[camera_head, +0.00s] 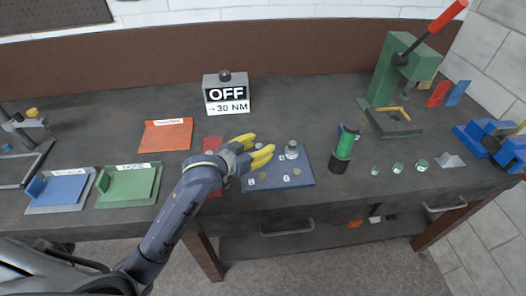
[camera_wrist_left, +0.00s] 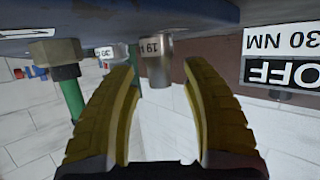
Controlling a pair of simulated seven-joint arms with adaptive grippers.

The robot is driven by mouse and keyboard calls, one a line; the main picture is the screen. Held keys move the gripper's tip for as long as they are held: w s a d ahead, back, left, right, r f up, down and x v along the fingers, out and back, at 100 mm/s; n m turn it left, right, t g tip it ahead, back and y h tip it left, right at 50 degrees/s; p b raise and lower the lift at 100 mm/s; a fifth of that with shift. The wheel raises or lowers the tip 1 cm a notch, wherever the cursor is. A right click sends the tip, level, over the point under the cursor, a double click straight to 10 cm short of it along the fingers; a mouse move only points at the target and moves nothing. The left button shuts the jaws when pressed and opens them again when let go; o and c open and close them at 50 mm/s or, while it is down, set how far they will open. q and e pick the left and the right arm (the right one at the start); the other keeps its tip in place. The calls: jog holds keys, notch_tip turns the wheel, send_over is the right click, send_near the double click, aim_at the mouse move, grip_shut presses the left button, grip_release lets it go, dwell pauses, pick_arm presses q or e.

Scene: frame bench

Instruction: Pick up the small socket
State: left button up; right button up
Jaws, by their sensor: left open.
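A grey metal socket (camera_head: 292,149) stands upright on the blue board (camera_head: 250,187) in the head view. In the left wrist view, which is upside down, the socket (camera_wrist_left: 157,62) carries a label reading 19 and sits between and beyond my fingertips, apart from them as far as I can tell. My left gripper (camera_head: 260,147) is open and empty, with yellow fingers (camera_wrist_left: 158,72) pointing toward the socket from its left. My right gripper is not in view.
A green and black tool (camera_head: 343,150) stands right of the board, with several small green-grey pieces beyond it. The OFF sign box (camera_head: 226,95) stands behind. Red (camera_head: 166,135), green (camera_head: 128,184) and blue (camera_head: 60,190) trays lie left. A green press (camera_head: 388,80) stands back right.

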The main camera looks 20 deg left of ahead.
pick_arm(q)
grip_shut()
dwell(0.4)
